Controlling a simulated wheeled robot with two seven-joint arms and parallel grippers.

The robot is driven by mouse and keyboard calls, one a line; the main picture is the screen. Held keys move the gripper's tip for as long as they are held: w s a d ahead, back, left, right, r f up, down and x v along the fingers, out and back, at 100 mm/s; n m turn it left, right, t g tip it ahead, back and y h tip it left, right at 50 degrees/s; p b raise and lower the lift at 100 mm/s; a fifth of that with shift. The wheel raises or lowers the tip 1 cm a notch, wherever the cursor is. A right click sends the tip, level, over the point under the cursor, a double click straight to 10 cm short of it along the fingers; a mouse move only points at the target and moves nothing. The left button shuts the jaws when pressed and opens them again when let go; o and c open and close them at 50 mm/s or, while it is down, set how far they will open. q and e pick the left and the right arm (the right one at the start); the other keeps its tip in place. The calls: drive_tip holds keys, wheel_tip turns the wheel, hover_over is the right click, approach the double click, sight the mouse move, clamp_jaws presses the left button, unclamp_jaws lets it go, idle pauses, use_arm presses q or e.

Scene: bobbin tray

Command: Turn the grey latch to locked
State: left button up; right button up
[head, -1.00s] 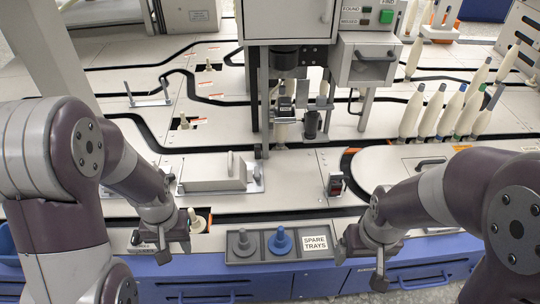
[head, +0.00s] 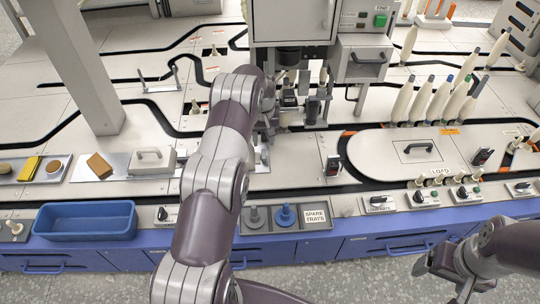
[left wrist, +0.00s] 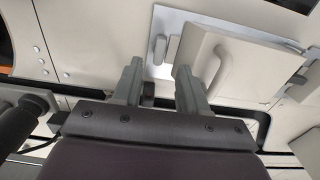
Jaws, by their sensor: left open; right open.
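A small grey rounded piece that looks like the latch (left wrist: 157,49) stands on a pale plate (left wrist: 173,22) in the left wrist view, beside a box-like cover with a handle (left wrist: 217,66). I cannot tell its setting. My left gripper (left wrist: 159,68) is open and empty, its fingertips pointing towards the plate near the latch and the cover's corner. In the head view my left arm hides most of the cover; only the plate's right end (head: 261,165) shows. My right gripper (head: 446,272) is at lower right, away from the table, with nothing seen in it.
The machine housing (head: 292,22) and its lower parts stand close behind my left gripper. White bobbins (head: 436,98) stand at right. The rounded panel (head: 375,155) is mostly clear.

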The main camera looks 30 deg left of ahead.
sight(264, 155)
use_arm(q)
wheel_tip(264, 155, down, 7)
drive_tip(key=b, duration=0.2)
drive_tip(key=shift+b, duration=0.3)
use_arm(e)
wheel_tip(264, 155, down, 4)
drive_tip(key=shift+r, duration=0.2)
use_arm(q)
drive_tip(key=shift+c, duration=0.3)
clamp_jaws()
